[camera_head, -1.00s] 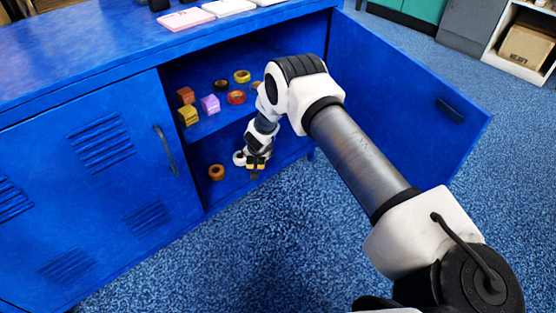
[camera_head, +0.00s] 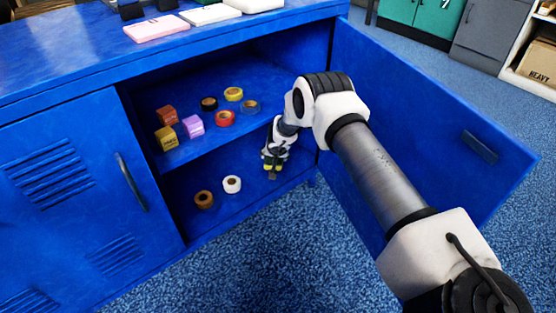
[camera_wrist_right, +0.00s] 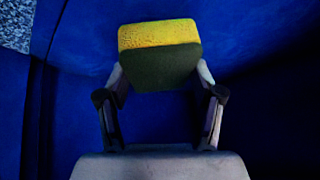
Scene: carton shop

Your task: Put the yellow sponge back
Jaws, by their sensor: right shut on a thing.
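The yellow sponge (camera_wrist_right: 158,34) has a dark green scouring side and sits between the fingers of my right gripper (camera_wrist_right: 160,78) in the wrist view. My right gripper is shut on it. In the head view the right gripper (camera_head: 272,168) is inside the open blue cabinet (camera_head: 85,100), at the right of its lower compartment. A little yellow of the sponge shows at its fingertips there. Whether the sponge touches the cabinet floor, I cannot tell. My left gripper is not in view.
The lower compartment also holds a brown roll (camera_head: 204,200) and a white roll (camera_head: 232,184). The shelf (camera_head: 175,160) above carries several coloured blocks and rolls. The open door (camera_head: 425,120) stands to the right of my arm. A pink pad (camera_head: 156,28) lies on top.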

